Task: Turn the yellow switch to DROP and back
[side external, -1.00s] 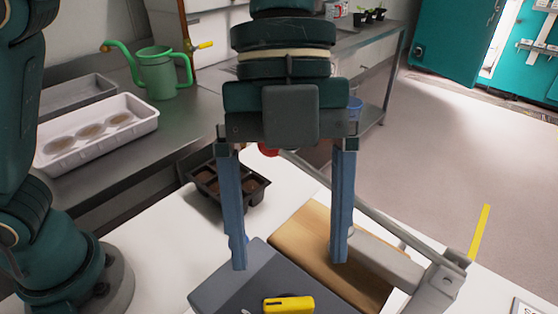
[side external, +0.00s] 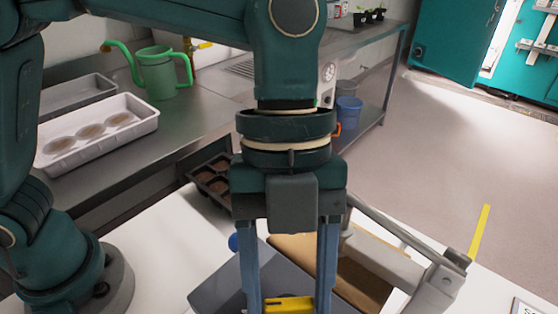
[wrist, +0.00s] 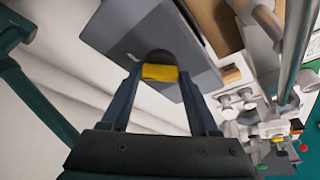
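The yellow switch (side external: 288,304) is a short bar on top of a dark grey box (side external: 218,288) at the bottom of the side view. It lies roughly crosswise in that picture. My gripper (side external: 290,300) points straight down over it, with one finger at each end of the bar and no clear gap showing. The wrist view also shows the switch (wrist: 160,72) filling the space between the fingertips (wrist: 160,78), with a dark round shape behind it. I cannot read a DROP mark in either view.
A wooden board (side external: 362,283) and a grey metal arm (side external: 400,262) stand right of the box. A black seedling tray (side external: 212,182) is behind. A green watering can (side external: 158,76) stands on the steel bench.

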